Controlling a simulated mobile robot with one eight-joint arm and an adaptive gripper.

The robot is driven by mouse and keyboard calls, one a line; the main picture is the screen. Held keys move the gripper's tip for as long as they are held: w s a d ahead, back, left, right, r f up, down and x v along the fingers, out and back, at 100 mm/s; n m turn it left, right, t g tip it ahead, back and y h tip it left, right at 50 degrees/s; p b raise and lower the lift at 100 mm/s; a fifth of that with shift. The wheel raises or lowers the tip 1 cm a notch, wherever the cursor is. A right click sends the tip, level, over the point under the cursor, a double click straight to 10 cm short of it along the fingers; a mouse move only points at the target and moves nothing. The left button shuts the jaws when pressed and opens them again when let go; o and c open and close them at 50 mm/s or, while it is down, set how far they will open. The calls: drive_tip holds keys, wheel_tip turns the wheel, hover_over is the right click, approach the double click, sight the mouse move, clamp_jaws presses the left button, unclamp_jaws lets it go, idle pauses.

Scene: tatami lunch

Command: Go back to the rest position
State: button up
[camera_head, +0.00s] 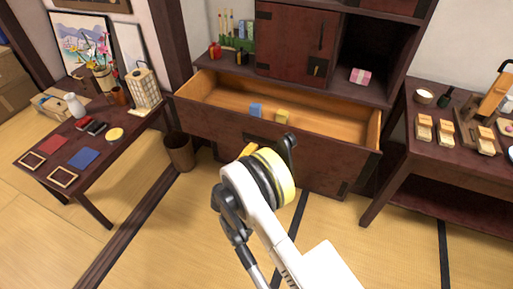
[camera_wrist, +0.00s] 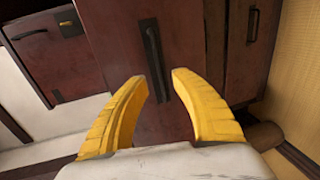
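My arm reaches from the bottom of the head view up to the dark red cabinet. My gripper (camera_head: 247,150) shows there only as a bit of yellow finger in front of the drawer front, mostly hidden by my wrist. In the wrist view my gripper (camera_wrist: 160,78) has both yellow fingers spread apart with nothing between the tips. A dark vertical handle (camera_wrist: 154,55) on a red-brown front lies beyond the fingertips; I cannot tell the exact gap.
The wide drawer (camera_head: 195,92) stands open, with a blue block (camera_head: 256,110) and a yellow block (camera_head: 282,117) inside. A low table (camera_head: 45,145) is at left, a waste bin (camera_head: 180,152) beside it. Another table (camera_head: 385,185) is at right. Tatami floor (camera_head: 150,245) is clear in front.

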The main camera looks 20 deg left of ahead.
drive_tip(key=shift+v, duration=0.9)
